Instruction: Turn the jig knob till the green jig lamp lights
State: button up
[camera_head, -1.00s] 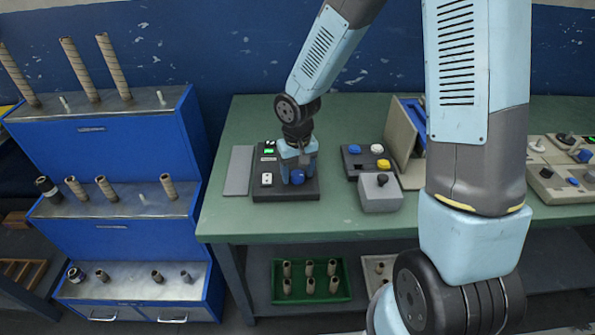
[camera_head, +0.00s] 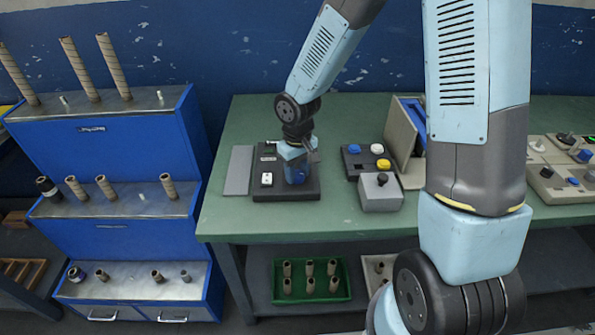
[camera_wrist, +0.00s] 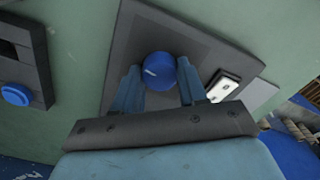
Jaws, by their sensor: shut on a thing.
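The jig knob (camera_wrist: 160,71) is blue and round with a white pointer line, set on a dark panel (camera_wrist: 225,55). My gripper (camera_wrist: 158,78) is shut on this knob, one finger on each side of it in the wrist view. In the head view my gripper (camera_head: 298,170) stands over the same dark panel (camera_head: 263,188) on the green table, hiding most of the knob. The jig lamp (camera_head: 269,144) at the panel's back shows dark, with no bright green. A white switch (camera_head: 267,179) is on the panel's left; it also shows in the wrist view (camera_wrist: 223,86).
A grey plate (camera_head: 238,170) lies left of the panel. To the right stand a button box (camera_head: 352,165) and a grey box with a black knob (camera_head: 380,192). A blue stepped rack (camera_head: 140,150) with tubes is beyond the table's left edge.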

aim_at(298, 173)
jog(key=shift+n, duration=1.2)
jog(key=o, duration=1.1)
jog(key=shift+c, duration=0.2)
notch_tip(298, 173, up, 14)
jog(key=shift+f, duration=0.15)
